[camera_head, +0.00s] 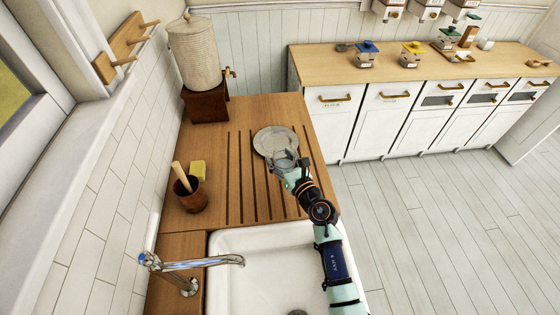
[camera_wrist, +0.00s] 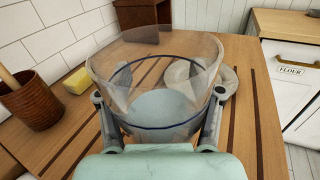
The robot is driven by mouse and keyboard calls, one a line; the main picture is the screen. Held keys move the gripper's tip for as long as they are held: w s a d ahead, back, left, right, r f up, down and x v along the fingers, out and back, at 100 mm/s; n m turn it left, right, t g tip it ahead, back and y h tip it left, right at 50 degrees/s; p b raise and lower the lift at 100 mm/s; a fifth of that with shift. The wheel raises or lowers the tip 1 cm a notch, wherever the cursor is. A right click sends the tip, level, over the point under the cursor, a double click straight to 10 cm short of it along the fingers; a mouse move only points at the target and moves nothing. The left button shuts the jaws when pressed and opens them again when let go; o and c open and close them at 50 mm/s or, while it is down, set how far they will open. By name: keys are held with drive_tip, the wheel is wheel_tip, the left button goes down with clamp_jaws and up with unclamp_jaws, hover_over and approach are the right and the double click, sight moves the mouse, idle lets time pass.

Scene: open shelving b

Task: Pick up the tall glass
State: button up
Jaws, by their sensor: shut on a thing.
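The tall glass (camera_wrist: 155,60) is clear, with dark blue rings, and fills the middle of the wrist view with its wide rim facing up. My gripper (camera_wrist: 158,108) is shut on it, one finger on each side of its wall. In the head view my gripper (camera_head: 290,172) is over the grooved wooden counter, at the near edge of a round grey plate (camera_head: 270,136). The glass is small and faint there (camera_head: 284,157). The plate shows behind the glass in the wrist view (camera_wrist: 228,78). I cannot tell whether the glass's base touches the counter.
A brown cup with a wooden handle (camera_head: 191,196) and a yellow sponge (camera_head: 198,169) stand left on the counter (camera_head: 222,150). A ribbed dispenser (camera_head: 195,52) stands on a wooden block behind. The sink (camera_head: 245,270) and tap (camera_head: 205,262) are in front. The counter's right edge is close.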

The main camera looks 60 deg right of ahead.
wheel_tip(320, 180, up, 10)
drive_tip(key=p, duration=0.5)
drive_tip(key=shift+f, duration=0.2)
